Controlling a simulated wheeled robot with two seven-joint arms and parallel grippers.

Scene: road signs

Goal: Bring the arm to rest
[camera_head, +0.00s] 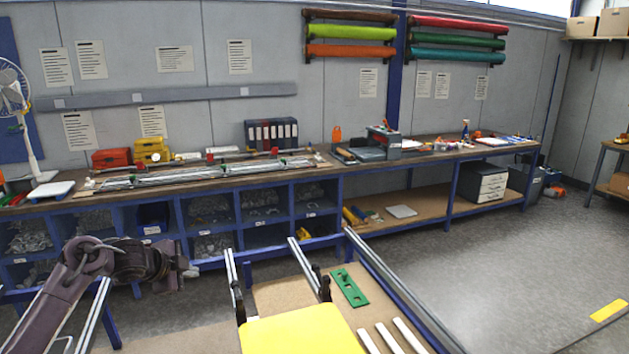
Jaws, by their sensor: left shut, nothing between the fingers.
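My left arm comes in from the lower left, and my left gripper (188,272) is small and dark at its end, in front of the blue shelving. It is shut and empty, apart from the yellow panel (300,333) at the bottom centre. My right gripper is out of view.
A long workbench (60,190) with blue storage bins runs along the wall. Grey floor (530,270) is open at the right.

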